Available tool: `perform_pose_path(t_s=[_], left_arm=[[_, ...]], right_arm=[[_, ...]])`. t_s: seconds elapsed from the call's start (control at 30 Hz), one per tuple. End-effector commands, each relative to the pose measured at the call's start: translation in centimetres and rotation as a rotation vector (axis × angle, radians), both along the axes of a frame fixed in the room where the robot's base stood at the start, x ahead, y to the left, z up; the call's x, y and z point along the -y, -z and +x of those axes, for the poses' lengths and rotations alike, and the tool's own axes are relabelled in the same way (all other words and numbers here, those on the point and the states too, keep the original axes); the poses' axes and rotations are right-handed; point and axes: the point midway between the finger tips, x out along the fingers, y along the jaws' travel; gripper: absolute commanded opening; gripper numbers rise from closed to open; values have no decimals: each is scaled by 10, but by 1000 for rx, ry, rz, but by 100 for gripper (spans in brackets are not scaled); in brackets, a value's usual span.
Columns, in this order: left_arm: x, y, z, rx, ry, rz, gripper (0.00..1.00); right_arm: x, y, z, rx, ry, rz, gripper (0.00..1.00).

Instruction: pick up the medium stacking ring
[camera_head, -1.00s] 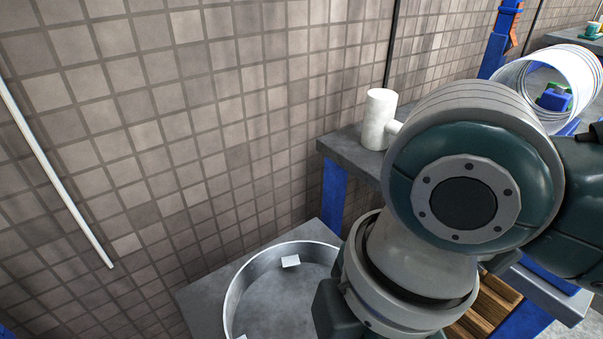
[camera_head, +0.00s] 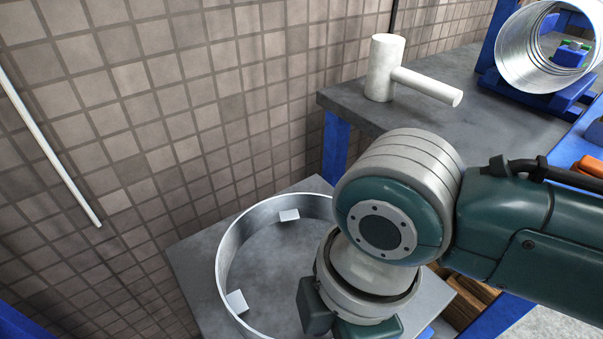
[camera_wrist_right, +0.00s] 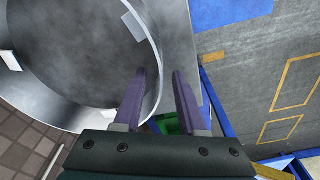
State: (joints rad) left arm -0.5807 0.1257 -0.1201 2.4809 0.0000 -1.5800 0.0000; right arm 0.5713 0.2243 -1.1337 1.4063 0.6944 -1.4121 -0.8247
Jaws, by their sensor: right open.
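A wide, shallow metal ring (camera_head: 234,238), which I take to be the medium stacking ring, lies on a grey slab at the lower middle of the head view. Small white tabs sit on its inner wall. The ring also fills the upper left of the right wrist view (camera_wrist_right: 156,62). My right gripper (camera_wrist_right: 160,80) is open, its two purple fingers at the ring's wall. In that view part of the wall shows between the fingertips; I cannot tell how deep it sits. In the head view my right arm hides the ring's right side. My left gripper is not in view.
A grey bench (camera_head: 430,118) stands behind and right of the ring, bearing a pale mallet (camera_head: 384,75). A ribbed metal cylinder (camera_head: 515,60) lies in a blue cradle further right. A tiled wall (camera_head: 140,130) rises close behind the slab (camera_head: 195,262).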

Motion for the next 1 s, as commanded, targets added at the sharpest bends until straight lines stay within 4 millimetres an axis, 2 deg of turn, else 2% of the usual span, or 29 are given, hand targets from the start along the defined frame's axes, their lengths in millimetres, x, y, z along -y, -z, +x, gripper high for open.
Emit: perform_pose_path(t_s=[0.07,0.43,1.0], left_arm=[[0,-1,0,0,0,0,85],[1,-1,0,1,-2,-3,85],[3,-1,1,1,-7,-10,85]], right_arm=[[0,-1,0,0,0,0,40],[0,-1,0,-1,1,0,0],[0,-1,0,0,1,1,0]])
